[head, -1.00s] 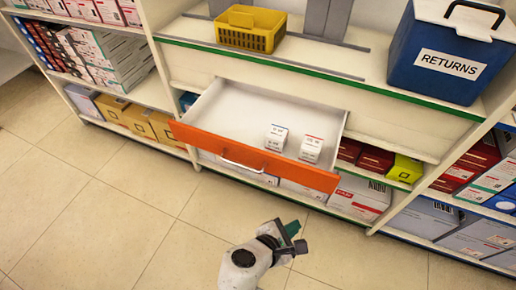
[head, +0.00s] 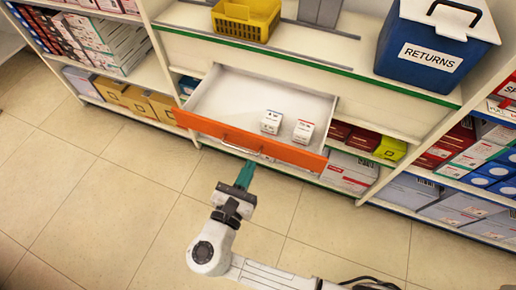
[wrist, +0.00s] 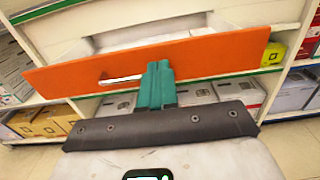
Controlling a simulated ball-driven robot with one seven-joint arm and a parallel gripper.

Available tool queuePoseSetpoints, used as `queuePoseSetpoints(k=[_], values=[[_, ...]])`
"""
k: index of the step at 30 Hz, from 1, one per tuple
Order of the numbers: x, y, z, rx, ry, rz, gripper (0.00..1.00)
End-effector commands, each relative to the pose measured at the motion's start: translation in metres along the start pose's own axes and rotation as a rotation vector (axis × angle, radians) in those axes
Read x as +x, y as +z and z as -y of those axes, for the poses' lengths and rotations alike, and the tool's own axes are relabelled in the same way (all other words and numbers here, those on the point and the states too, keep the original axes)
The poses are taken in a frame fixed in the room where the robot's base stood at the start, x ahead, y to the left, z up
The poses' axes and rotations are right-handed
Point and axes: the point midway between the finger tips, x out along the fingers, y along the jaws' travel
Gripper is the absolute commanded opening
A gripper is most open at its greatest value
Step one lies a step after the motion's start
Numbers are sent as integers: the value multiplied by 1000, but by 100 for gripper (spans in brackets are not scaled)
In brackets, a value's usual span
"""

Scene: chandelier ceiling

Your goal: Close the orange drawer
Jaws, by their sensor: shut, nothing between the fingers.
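The orange drawer (head: 250,139) stands pulled out of the white shelf unit, with its white inside showing and two small white boxes (head: 287,126) in it. Its orange front also shows in the wrist view (wrist: 210,56), with a silver handle (wrist: 121,79) left of my fingers. My gripper (head: 244,176) has green fingers that are shut and empty. In the head view it is in front of and below the drawer front, near the handle. In the wrist view the fingertips (wrist: 158,68) overlap the lower part of the orange front. I cannot tell whether they touch it.
A yellow basket (head: 245,20) and a blue returns bin (head: 432,50) stand on the counter above. Shelves with boxes flank the drawer, and boxes sit below it. The tiled floor (head: 100,210) in front is clear.

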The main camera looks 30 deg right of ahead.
Motion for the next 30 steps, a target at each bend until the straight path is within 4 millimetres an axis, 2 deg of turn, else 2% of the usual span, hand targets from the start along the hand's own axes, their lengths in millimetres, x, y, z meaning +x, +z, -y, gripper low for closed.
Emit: queuePoseSetpoints(k=[1,6,12,30], values=[[11,-1,1,0,-5,0,0],[40,-1,1,2,-5,-1,0],[60,0,0,2,-2,0,0],[70,0,1,1,-3,-1,0]])
